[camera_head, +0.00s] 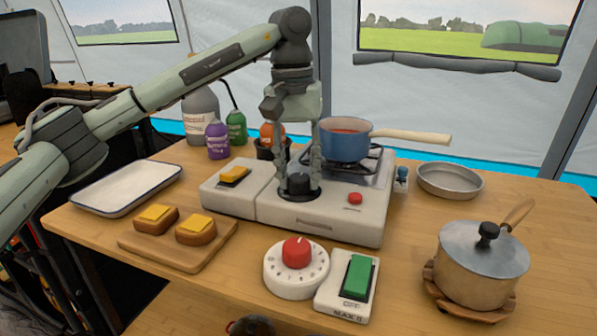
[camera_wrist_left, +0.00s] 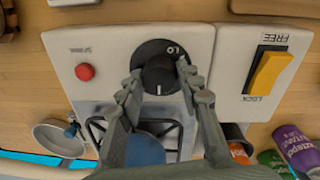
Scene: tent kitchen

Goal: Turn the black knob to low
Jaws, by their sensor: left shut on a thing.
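The black knob (camera_head: 297,184) sits on the front of the white stove (camera_head: 340,228). My left gripper (camera_head: 299,174) reaches down over it, with its fingers shut on the knob's two sides. In the left wrist view the knob (camera_wrist_left: 159,77) lies between the fingertips on a black dial (camera_wrist_left: 153,49). The dial shows the letters LO near its edge, and a white line on the knob points towards the bottom of that picture, away from LO. The fingers hide part of the dial. My right gripper is not in view.
A blue pan (camera_head: 345,145) stands on the burner close behind the gripper. A red button (camera_head: 355,198) and a yellow switch (camera_head: 233,175) flank the knob. A timer with a red knob (camera_head: 297,252) and a green switch (camera_head: 357,277) stand in front. A lidded pot (camera_head: 470,275) stands right.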

